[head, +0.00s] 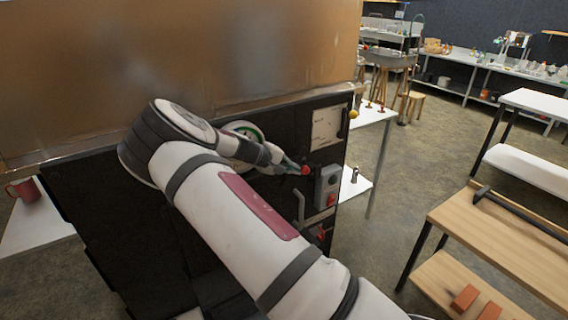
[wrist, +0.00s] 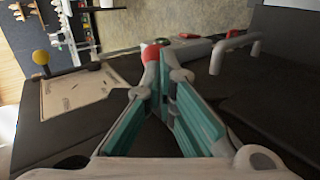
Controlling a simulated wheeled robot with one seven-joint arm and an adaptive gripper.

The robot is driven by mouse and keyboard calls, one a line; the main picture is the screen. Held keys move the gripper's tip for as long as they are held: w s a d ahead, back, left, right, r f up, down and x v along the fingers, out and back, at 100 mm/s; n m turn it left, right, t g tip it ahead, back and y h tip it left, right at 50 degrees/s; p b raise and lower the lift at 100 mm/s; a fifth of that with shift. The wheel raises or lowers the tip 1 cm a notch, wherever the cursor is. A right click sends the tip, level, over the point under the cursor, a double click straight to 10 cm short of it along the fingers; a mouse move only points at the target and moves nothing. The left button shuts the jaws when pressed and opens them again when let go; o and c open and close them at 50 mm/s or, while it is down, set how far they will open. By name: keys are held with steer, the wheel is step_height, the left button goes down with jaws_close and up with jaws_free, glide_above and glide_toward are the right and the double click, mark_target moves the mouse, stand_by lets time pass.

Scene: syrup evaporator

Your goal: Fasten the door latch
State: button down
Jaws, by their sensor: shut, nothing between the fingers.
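My gripper (head: 288,164) is at the black front of the evaporator, its fingers shut and empty. In the wrist view, the teal-padded fingers (wrist: 161,68) come together just below a red ball knob (wrist: 150,52). The knob also shows right by the fingertips in the head view (head: 305,170); I cannot tell whether they touch. A bent grey bar handle (head: 299,207) stands on the black front (head: 275,228), below the knob; it also shows at the upper right in the wrist view (wrist: 234,46). I cannot tell for certain which part is the latch; my arm hides much of the front.
A grey box with red buttons (head: 327,186) sits right of the knob. A pale plate (head: 326,127) and a yellow knob (wrist: 40,57) are nearby. A wooden bench (head: 490,228) stands at right; open floor (head: 375,250) lies between.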

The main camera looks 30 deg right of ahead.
mark_target(303, 168)
steer(key=shift+d+f, duration=0.4)
steer(key=shift+d, duration=0.1)
steer(key=shift+d, duration=0.1)
steer(key=shift+d+y, duration=0.2)
steer(key=shift+y, duration=0.1)
steer(key=shift+d+y, duration=0.2)
steer(key=shift+y, duration=0.1)
steer(key=shift+w+d+f+y+b, duration=0.1)
steer(key=shift+d+f+y+b, duration=0.1)
steer(key=shift+d+y+b, duration=0.6)
steer(key=d+y+b, duration=0.1)
steer(key=f+y+b, duration=0.1)
steer(key=shift+d+b, duration=0.3)
steer(key=shift+d, duration=0.1)
steer(key=shift+w+d+f+y+b, duration=0.1)
steer(key=shift+d+f+y+b, duration=0.35)
steer(key=shift+y+b, duration=0.5)
steer(key=d+f+y+b, duration=0.1)
steer(key=f+y+b, duration=0.1)
steer(key=y+b, duration=0.1)
steer(key=shift+d+f, duration=0.1)
steer(key=shift+d, duration=0.25)
